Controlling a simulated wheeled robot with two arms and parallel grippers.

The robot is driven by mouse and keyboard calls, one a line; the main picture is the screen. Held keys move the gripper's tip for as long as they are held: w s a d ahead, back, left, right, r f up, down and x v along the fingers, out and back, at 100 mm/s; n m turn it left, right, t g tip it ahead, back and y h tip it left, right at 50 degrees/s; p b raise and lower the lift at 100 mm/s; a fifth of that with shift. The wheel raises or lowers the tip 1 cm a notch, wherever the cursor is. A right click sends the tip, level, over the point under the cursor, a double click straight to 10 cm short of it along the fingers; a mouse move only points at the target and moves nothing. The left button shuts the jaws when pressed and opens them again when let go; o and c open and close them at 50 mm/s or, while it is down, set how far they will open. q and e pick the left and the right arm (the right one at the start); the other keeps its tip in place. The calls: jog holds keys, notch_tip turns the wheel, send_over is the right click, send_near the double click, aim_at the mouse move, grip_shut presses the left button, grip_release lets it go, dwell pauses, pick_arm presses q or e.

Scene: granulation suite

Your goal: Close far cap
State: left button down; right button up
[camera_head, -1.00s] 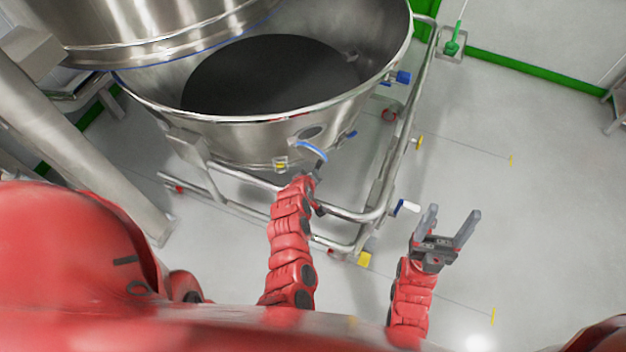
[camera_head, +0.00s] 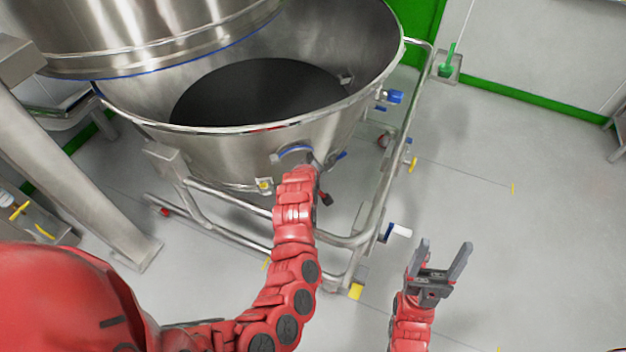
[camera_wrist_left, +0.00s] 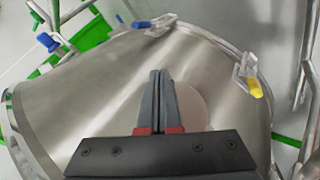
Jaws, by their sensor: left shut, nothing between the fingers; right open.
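A steel bowl (camera_head: 235,145) stands on a tubular frame. On its near outer wall is a round fitting with a blue arc at its edge (camera_head: 294,149), partly covered by my left arm. I cannot tell whether this is the far cap. In the left wrist view, a pale round disc (camera_wrist_left: 193,106) shows on the bowl wall behind my left gripper (camera_wrist_left: 160,74). The left fingers are together and empty, pointing at the wall; contact cannot be judged. In the head view those fingers are hidden by the wrist. My right gripper (camera_head: 440,262) is open and empty, right of the frame.
A yellow knob (camera_wrist_left: 255,88) sits on a latch in the left wrist view. The floor (camera_head: 520,220) at right is clear.

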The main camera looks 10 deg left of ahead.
pick_arm(q)
jog(key=shift+w+b, duration=0.45)
jog(key=shift+w, duration=0.05)
jog(key=shift+r, duration=0.1)
